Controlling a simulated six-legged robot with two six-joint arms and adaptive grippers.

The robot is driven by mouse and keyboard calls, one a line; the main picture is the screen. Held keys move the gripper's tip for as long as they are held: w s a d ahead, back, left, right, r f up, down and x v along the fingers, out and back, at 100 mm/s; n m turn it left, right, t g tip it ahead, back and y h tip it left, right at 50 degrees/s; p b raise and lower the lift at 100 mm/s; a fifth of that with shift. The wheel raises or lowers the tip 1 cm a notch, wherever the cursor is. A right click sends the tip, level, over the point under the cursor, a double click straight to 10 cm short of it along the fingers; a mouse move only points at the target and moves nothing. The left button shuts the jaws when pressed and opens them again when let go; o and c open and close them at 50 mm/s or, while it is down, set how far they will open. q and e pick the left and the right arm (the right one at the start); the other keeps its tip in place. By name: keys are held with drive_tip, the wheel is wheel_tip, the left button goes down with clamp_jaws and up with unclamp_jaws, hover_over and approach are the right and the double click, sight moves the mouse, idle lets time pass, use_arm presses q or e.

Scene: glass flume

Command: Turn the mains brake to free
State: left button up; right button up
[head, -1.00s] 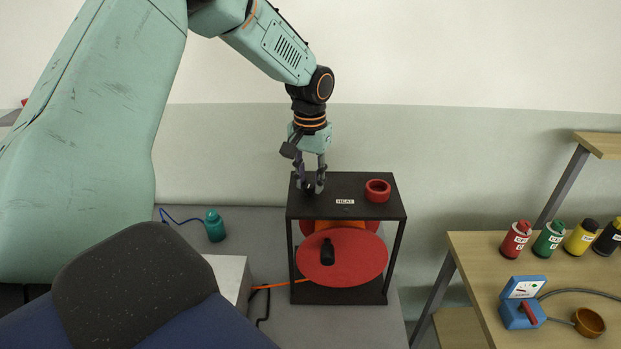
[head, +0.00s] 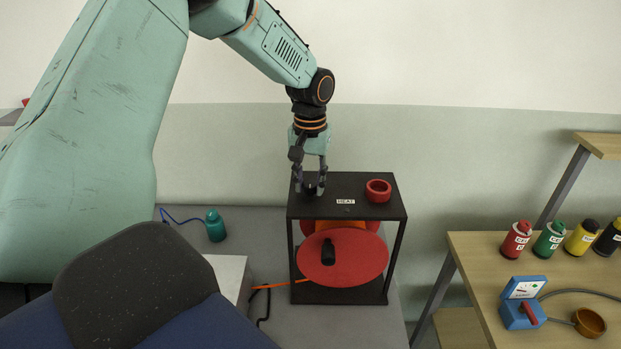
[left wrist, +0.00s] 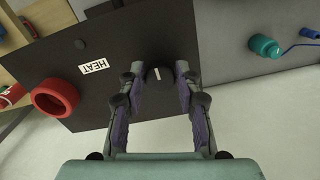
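A small round black knob (left wrist: 158,73) with a white mark stands on the top of a black stand (head: 356,183). A white label reading HEAT (head: 345,201) lies beside it; I see no label for a mains brake. My left gripper (head: 311,189) points down over the knob, which also shows in the head view between its fingertips. My right gripper is not in view.
A red ring (head: 378,191) sits on the stand's top, right of the label. A red disc with a black handle (head: 328,252) is at the stand's front. A teal bottle (head: 215,226) stands left. A wooden table (head: 470,250) with several bottles and a blue meter (head: 522,302) is right.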

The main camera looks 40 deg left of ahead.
sight(310, 184)
use_arm(q)
drive_tip(key=o, duration=0.4)
drive_tip(key=shift+r, duration=0.15)
drive_tip(key=shift+c, duration=0.2)
drive_tip(key=shift+w, duration=0.1)
drive_tip(key=shift+w+a, duration=0.1)
drive_tip(key=shift+r, duration=0.25)
wheel_tip(310, 184, up, 12)
drive_tip(key=shift+f, duration=0.25)
